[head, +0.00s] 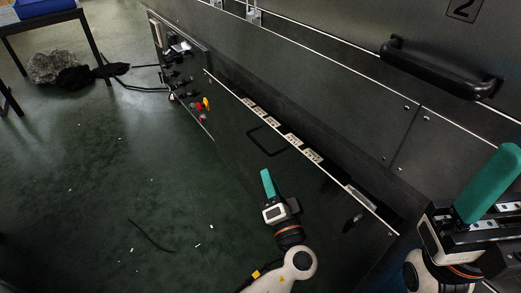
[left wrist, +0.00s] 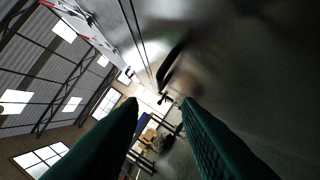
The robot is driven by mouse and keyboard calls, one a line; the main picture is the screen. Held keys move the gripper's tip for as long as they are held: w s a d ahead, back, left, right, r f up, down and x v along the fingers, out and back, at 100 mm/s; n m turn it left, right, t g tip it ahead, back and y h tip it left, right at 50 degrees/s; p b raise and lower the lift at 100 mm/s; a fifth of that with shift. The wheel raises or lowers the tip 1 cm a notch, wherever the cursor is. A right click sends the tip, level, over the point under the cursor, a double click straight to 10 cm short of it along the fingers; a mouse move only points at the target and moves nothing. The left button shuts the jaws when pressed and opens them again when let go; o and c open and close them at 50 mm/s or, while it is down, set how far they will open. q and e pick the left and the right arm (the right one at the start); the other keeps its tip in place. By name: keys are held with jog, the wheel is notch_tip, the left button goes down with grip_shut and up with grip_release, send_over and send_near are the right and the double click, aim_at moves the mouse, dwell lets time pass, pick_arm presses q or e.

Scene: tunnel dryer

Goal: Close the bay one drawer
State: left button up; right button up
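A long dark drawer (head: 232,122) stands out from the lower part of the machine, with a dark gap behind its front's top edge. I cannot read a bay number on it. A black loop handle (head: 267,140) is on its front; a dark curved handle also shows in the left wrist view (left wrist: 174,56). My left gripper (head: 267,183) is in front of the drawer front, below the handle in the picture. Its two green fingers are apart and empty in the left wrist view (left wrist: 161,102). My right gripper (head: 487,184) is at the right edge; its finger gap is hidden.
A panel marked 2 with a black bar handle (head: 438,68) is above at the right. A control panel with red and yellow knobs (head: 203,104) is left of the drawer. A table (head: 62,17) and dark cloth (head: 78,78) are at the far left. The green floor (head: 110,180) is mostly clear.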

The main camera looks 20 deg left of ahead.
aim_at(259, 146)
pick_arm(q)
jog(key=b+x, duration=0.1)
jog(key=x, duration=0.9)
jog(key=shift+b, duration=0.35)
jog(key=shift+w+a, duration=0.1)
jog(key=shift+w, duration=0.05)
grip_shut()
